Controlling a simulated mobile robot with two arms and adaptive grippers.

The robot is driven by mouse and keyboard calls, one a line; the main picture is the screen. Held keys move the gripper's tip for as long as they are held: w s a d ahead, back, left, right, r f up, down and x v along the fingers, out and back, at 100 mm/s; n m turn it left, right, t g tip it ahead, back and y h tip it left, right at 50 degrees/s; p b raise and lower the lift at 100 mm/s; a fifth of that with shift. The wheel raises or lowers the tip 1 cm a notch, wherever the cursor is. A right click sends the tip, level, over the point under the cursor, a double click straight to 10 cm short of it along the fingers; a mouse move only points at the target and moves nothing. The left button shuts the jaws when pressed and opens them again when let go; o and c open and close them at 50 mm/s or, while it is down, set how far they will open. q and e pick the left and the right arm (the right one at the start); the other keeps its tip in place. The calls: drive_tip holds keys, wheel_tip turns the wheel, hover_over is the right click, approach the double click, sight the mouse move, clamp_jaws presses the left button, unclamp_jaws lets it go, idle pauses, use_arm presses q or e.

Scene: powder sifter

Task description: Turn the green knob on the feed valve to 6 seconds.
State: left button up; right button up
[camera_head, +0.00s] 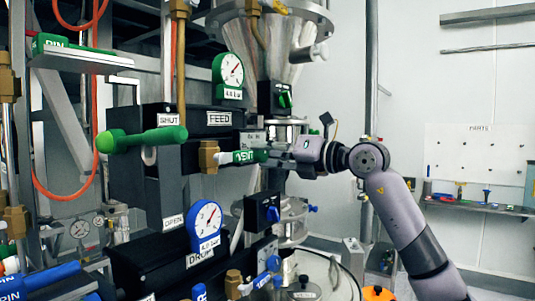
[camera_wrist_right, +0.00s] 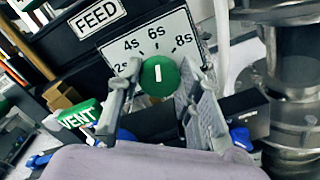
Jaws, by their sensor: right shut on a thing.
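The green knob (camera_wrist_right: 160,76) sits on a white dial plate (camera_wrist_right: 152,40) marked 2s, 4s, 6s and 8s, below the FEED label (camera_wrist_right: 98,16). Its white pointer line stands upright in the right wrist view, toward the 6s mark. My right gripper (camera_wrist_right: 161,84) has one finger on each side of the knob and is shut on it. In the head view my right gripper (camera_head: 275,154) reaches in from the right at the black FEED box (camera_head: 210,121); there the knob is mostly hidden by the gripper and nearby parts. My left gripper is not in view.
A green VENT handle (camera_head: 243,156) is close to the left of my right gripper. A long green lever (camera_head: 142,139) sticks out at the FEED box. A blue-rimmed gauge (camera_head: 206,225) and black DRUM box lie below. The steel hopper (camera_head: 277,45) stands behind.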

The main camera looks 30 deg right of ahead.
drive_tip(key=o, duration=1.2)
drive_tip(key=shift+c, duration=0.2)
drive_tip(key=shift+s+d, duration=0.1)
drive_tip(key=shift+s, duration=0.05)
drive_tip(key=v, duration=1.2)
